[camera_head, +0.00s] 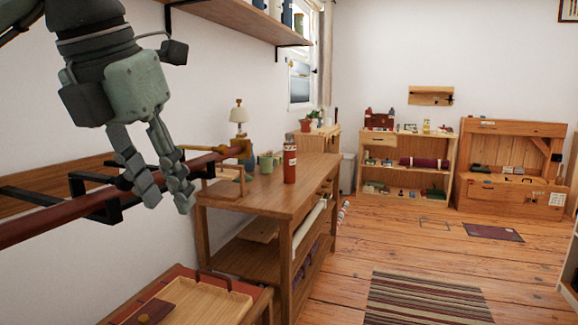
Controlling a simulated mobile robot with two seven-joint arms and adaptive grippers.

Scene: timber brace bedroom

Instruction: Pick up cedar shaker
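A red-brown cylinder with a pale band and dark top, likely the cedar shaker (290,162), stands upright on the wooden table (262,196), near its middle. No label on it is readable. My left gripper (167,196) hangs down at the upper left, in front of the wall rail. Its fingers are apart with nothing seen held between them. It is to the left of the cylinder and clear of it. My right gripper is not in view.
A long red rail (40,222) on black brackets runs behind my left gripper. A wooden tray (190,302) is at the lower left. The floor right of the table is open, with a striped rug (425,299).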

